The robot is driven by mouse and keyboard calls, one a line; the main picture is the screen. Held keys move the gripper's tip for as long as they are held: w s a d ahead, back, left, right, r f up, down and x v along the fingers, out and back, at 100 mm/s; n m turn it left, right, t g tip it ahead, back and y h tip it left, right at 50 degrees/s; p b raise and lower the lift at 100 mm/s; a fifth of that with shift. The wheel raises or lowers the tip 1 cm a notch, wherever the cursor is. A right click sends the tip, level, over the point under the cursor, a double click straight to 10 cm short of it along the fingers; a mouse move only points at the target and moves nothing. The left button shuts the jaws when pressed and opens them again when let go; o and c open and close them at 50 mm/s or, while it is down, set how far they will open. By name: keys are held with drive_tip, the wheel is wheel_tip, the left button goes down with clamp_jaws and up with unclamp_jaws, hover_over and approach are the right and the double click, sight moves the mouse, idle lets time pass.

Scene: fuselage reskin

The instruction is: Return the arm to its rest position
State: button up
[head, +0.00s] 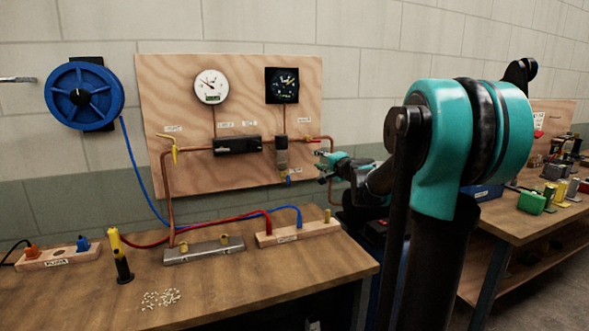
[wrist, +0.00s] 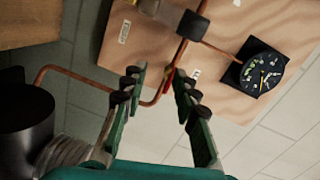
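My teal arm (head: 435,150) stands at the right of the head view and reaches left toward the plywood board. My gripper (head: 320,160) is near the board's lower right edge, by the copper pipe. In the wrist view the two green fingers of my gripper (wrist: 159,74) are spread, with nothing held between them. A red valve handle (wrist: 168,77) on the copper pipe (wrist: 157,98) shows in the gap between the fingertips. I cannot tell how far the fingertips are from the handle.
The plywood board (head: 175,95) carries a white gauge (head: 211,86) and a black gauge (head: 285,85). The workbench (head: 215,295) below holds a wooden hose block (head: 300,232) and a metal block (head: 204,249). A second bench (head: 490,228) with tools stands right of my arm.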

drive_tip(key=s+a+f+n+g, duration=0.3)
drive_tip(key=s+f+n, duration=0.1)
drive_tip(key=s+f, duration=0.3)
drive_tip(key=s+d+f+n+g+h, duration=0.1)
drive_tip(key=s+d+f+n+h, duration=0.1)
drive_tip(key=s+f, duration=0.4)
drive_tip(key=s+d+f+n+g+h, duration=0.2)
drive_tip(key=s+f, duration=0.4)
drive_tip(key=s, duration=0.1)
drive_tip(key=s+d+f+n+g+h, duration=0.2)
drive_tip(key=s+f+n, duration=0.1)
drive_tip(key=s+f, duration=0.3)
drive_tip(key=shift+s+d+f, duration=0.1)
drive_tip(key=shift+s, duration=0.65)
drive_tip(key=s+f+g, duration=0.3)
drive_tip(key=s+f, duration=0.4)
drive_tip(key=s, duration=0.6)
drive_tip(key=shift+d+f, duration=0.3)
